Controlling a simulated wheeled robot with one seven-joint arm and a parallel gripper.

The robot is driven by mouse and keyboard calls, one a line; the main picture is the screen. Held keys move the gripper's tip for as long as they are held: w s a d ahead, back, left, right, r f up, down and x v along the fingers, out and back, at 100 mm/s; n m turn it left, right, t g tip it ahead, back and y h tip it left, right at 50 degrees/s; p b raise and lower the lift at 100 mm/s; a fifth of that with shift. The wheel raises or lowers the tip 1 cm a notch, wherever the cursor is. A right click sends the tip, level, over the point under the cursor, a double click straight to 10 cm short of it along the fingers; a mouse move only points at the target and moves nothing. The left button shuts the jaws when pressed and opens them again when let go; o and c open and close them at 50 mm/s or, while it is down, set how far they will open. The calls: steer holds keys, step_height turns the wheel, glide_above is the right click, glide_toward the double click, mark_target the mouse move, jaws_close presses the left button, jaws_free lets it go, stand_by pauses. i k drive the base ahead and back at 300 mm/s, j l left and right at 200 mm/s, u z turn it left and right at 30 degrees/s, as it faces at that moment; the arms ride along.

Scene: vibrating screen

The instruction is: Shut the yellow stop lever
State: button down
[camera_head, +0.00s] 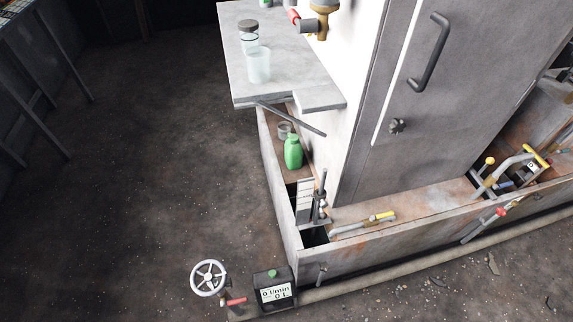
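Several levers with yellow parts show along the rusty trough at the base of the grey cabinet. A pale lever with a yellow grip (382,216) lies nearly flat along the trough at the lower middle. A lever with a yellow knob (489,161) stands tilted further right. A yellow bar handle (535,155) sits beside it on a small dark device. I cannot tell which of these is the stop lever, or whether it is open or shut. My gripper is not in view.
A grey cabinet (430,125) rises on the right. A shelf (243,85) with jars juts out left of it. A green bottle (293,152) stands in the trough. A white handwheel (208,278) and flow meter (273,288) stand in front. The dark floor (130,200) at left is clear.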

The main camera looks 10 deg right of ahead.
mark_target(372, 217)
steer(key=i+l+u, duration=0.1)
steer(key=i, duration=0.3)
steer(key=i+l+u, duration=0.1)
steer(key=i, duration=0.35)
steer(key=l, duration=0.1)
